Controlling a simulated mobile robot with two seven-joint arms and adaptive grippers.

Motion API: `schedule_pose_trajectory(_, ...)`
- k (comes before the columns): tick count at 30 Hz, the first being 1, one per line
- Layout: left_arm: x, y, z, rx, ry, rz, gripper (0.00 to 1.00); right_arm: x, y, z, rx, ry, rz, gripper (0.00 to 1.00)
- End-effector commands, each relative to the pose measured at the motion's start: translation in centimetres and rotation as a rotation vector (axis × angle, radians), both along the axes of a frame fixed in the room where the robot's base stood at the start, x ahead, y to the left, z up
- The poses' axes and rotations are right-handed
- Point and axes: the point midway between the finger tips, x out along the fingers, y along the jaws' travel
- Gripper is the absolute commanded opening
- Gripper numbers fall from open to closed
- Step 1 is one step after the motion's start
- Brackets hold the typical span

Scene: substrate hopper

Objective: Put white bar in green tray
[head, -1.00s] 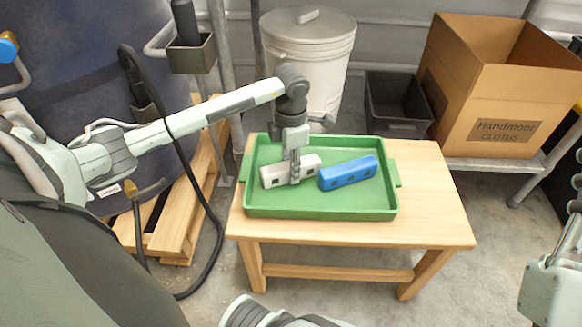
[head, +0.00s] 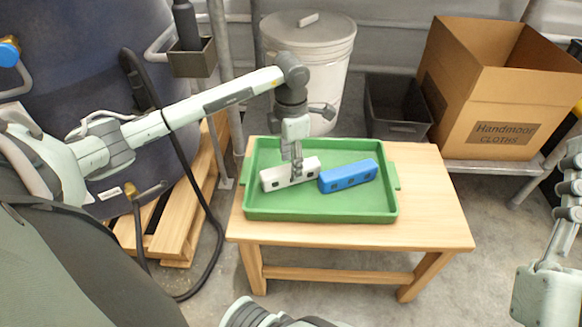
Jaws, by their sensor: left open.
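The white bar (head: 276,180) lies in the left part of the green tray (head: 330,214), with dark square marks on its front face. My left gripper (head: 295,170) is just above and behind the bar, open, its fingers pointing down at the bar's middle. Whether the fingers touch the bar is too small to tell. A blue bar (head: 348,177) lies in the tray to the right, its left end close to the white bar.
The tray sits on a small wooden table (head: 432,205). Behind stand a white bucket (head: 325,60), a dark grey bin (head: 398,105) and a cardboard box (head: 495,105). A wooden pallet (head: 180,215) and a black hose (head: 205,210) are at left. The table's right side is clear.

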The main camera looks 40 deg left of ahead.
Motion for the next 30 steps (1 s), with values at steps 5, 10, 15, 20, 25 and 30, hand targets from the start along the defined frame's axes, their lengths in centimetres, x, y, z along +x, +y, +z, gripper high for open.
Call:
schedule_pose_trajectory(5, 0.1, 0.1, 4.5, 0.002, -0.005, 0.000, 0.51, 0.5, 0.4, -0.8, -0.029, 0.085, 0.007, 0.00)
schedule_pose_trajectory(10, 0.1, 0.0, 7.3, 0.000, -0.002, 0.000, 0.51, 0.8, 0.7, -1.8, -0.049, 0.147, 0.013, 0.00)
schedule_pose_trajectory(15, 0.0, 0.0, 8.8, -0.001, -0.001, 0.000, 0.51, 0.9, 0.9, -2.3, -0.061, 0.179, 0.016, 0.00)
schedule_pose_trajectory(20, 0.0, 0.0, 9.0, -0.001, 0.001, 0.000, 0.51, 0.9, 0.9, -2.4, -0.062, 0.184, 0.016, 0.00)
schedule_pose_trajectory(25, 0.0, 0.0, 9.0, -0.001, 0.001, 0.000, 0.51, 0.9, 0.9, -2.4, -0.062, 0.183, 0.016, 0.00)
schedule_pose_trajectory(30, 0.0, 0.0, 9.0, -0.001, 0.001, 0.000, 0.51, 0.9, 0.9, -2.4, -0.062, 0.183, 0.016, 0.00)
